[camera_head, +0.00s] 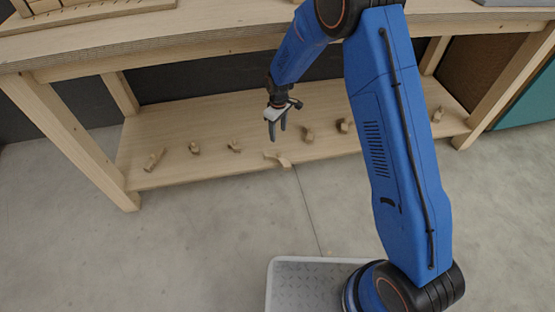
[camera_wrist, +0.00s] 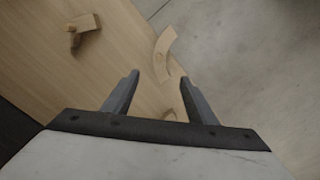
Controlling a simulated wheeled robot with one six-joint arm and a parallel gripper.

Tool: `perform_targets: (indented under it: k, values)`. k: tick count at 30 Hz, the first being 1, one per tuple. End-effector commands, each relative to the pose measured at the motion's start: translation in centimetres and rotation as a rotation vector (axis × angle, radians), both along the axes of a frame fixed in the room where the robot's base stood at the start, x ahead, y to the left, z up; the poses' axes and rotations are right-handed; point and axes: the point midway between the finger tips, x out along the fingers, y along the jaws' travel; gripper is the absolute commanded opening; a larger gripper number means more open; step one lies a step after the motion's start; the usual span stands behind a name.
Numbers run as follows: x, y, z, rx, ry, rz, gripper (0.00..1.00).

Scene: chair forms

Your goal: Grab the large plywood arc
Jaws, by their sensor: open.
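A pale curved plywood piece, which looks like the large arc (camera_head: 277,159), lies at the front edge of the lower shelf. In the wrist view the arc (camera_wrist: 164,52) is ahead of the fingertips, and one end appears to reach past the shelf edge over the floor. My gripper (camera_head: 277,132) is open and empty, pointing down above the shelf, just behind the arc in the head view. In the wrist view my gripper (camera_wrist: 160,80) has its fingers apart, with the near end of the arc close to the gap between them. No contact shows.
Several small wooden pieces lie along the shelf (camera_head: 215,120), including one (camera_head: 234,146) to the left and one (camera_head: 308,134) to the right. The bench top (camera_head: 160,45) overhangs the shelf. Bench legs (camera_head: 75,145) stand at the sides. The floor in front (camera_head: 190,235) is clear.

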Motion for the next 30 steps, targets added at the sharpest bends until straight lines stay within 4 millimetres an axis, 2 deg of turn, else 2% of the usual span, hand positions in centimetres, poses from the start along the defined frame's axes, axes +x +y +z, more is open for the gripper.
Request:
perform_targets:
  k: [2,5,21,30]
  values:
    - [0.0,-0.2,0.1,-0.005,0.008,0.006,0.52]
    - [-0.1,-0.2,-0.8,-0.009,0.013,0.009,0.52]
    - [-0.5,0.1,-9.8,-0.008,0.012,0.018,0.52]
    - [-0.6,0.2,-11.6,-0.007,0.010,0.020,0.52]
